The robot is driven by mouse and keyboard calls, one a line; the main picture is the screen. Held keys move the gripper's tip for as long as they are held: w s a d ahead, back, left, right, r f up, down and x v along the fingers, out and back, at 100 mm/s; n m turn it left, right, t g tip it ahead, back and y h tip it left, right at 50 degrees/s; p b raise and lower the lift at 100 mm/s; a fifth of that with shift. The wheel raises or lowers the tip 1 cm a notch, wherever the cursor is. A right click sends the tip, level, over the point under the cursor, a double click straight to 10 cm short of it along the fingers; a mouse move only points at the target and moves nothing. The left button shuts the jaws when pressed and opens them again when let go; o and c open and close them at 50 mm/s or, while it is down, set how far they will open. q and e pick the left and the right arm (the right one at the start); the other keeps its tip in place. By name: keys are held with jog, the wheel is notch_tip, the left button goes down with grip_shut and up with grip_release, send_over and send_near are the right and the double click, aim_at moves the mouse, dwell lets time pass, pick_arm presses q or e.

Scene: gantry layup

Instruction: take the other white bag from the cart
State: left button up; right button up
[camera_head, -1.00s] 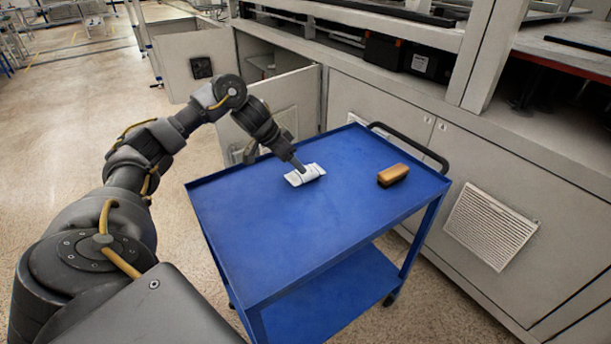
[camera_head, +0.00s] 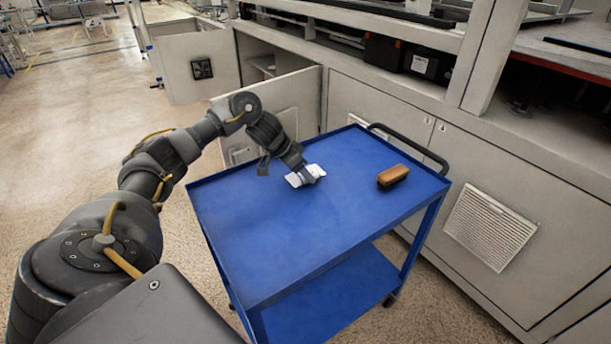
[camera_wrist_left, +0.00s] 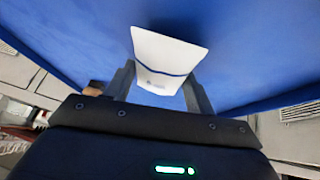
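A white bag (camera_head: 296,179) lies on the blue top of the cart (camera_head: 270,240), left of its middle. My left gripper (camera_head: 308,178) is down at the bag and covers part of it. In the left wrist view the white bag (camera_wrist_left: 166,58), with a thin blue line across it, reaches in between the two fingers of the left gripper (camera_wrist_left: 165,90). The fingers stand apart, one on each side of the bag, and the right one shows a small gap to it. My right gripper is not in view.
A brown block (camera_head: 392,175) with a dark base lies on the cart top to the right of the bag. A black handle (camera_head: 410,147) rises at the cart's far right edge. Grey cabinets (camera_head: 380,110) stand close behind the cart, one door (camera_head: 285,110) open. The near cart top is clear.

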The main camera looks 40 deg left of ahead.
aim_at(309, 169)
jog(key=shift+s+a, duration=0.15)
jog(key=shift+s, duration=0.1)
pick_arm(q)
jog(key=shift+r, duration=0.15)
